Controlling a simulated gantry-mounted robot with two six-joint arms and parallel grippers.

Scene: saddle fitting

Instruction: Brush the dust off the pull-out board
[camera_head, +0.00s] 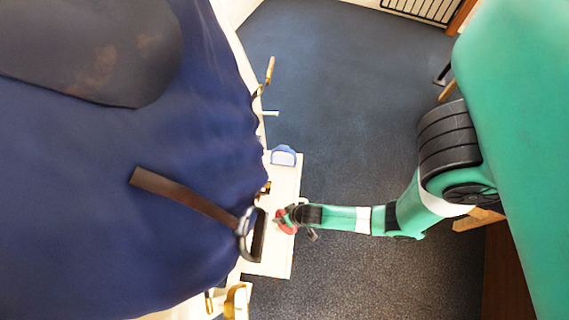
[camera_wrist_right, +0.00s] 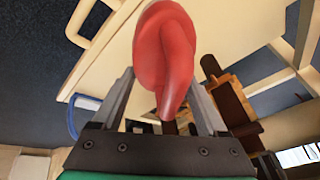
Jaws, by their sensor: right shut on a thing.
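The pull-out board (camera_head: 285,185) is a pale cream strip to the right of the blue-covered form in the head view. It fills much of the upper wrist view (camera_wrist_right: 115,60). My right gripper (camera_head: 286,219) is over the board's right part, shut on a red rounded object (camera_wrist_right: 165,45). The red object's lower end narrows between the fingers; whether it is a brush I cannot tell, and no bristles show. I cannot make out dust on the board. A blue-rimmed item (camera_head: 284,156) sits at the board's far end. My left gripper is not in view.
A large blue cloth (camera_head: 190,120) with a dark pad (camera_head: 95,50) fills the left. A brown strap (camera_head: 180,195) ends in a metal stirrup (camera_head: 243,235) overhanging the board's left edge, close to my gripper. Dark carpet (camera_head: 345,100) is open beyond the board.

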